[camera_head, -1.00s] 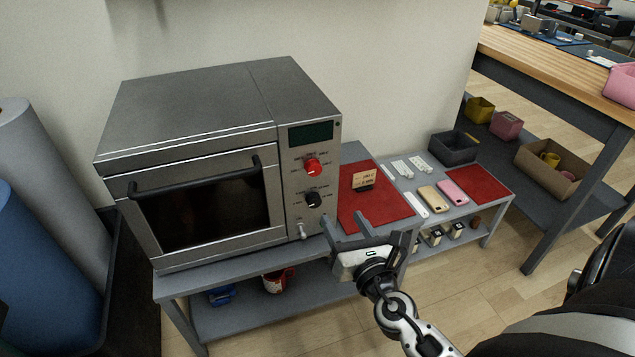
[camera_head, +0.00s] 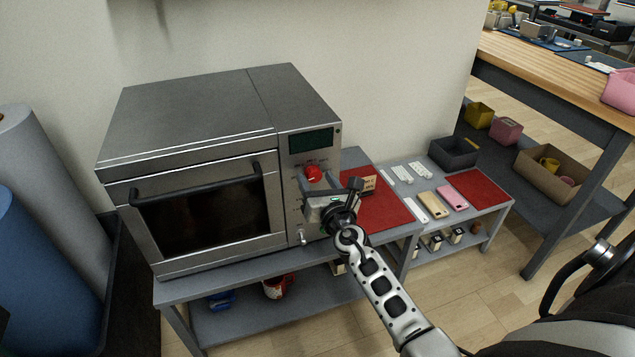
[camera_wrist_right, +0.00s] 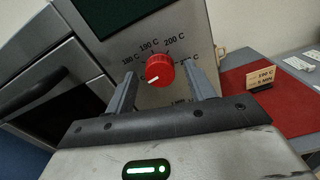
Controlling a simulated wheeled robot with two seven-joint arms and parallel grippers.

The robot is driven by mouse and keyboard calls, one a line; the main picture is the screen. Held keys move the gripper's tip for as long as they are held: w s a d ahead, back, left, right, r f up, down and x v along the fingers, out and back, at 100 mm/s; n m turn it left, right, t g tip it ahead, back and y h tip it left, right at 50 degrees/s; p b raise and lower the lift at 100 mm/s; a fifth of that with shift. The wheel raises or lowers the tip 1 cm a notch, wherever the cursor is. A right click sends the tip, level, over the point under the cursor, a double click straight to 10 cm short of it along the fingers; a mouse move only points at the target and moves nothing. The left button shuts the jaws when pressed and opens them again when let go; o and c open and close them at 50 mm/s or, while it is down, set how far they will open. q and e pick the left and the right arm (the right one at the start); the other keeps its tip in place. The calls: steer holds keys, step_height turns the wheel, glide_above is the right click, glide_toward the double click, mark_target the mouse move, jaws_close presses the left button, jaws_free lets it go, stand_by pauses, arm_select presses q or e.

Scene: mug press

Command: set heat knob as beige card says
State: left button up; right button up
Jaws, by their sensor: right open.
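The grey oven (camera_head: 205,110) has a red heat knob (camera_head: 313,174) on its front panel. My right gripper (camera_head: 328,184) is in front of the panel, open. In the right wrist view the red knob (camera_wrist_right: 160,72) sits between the two open fingers, with visible gaps on both sides. Its white mark points to the lower left. Labels 180 C, 190 C and 200 C arc above it; others are partly hidden. The beige card (camera_head: 369,184) stands on the red mat right of the oven; in the wrist view the card (camera_wrist_right: 261,78) seems to read 190 C, small. My left gripper is out of view.
The black lower knob is hidden behind my gripper. A small metal lever (camera_head: 303,237) sits low on the panel. The grey bench (camera_head: 190,287) carries the oven and a red mat (camera_head: 388,213). Phones (camera_head: 433,204) and a dark bin (camera_head: 453,152) lie farther right.

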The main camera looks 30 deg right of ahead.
steer(key=c, duration=0.9)
steer(key=shift+c, duration=0.4)
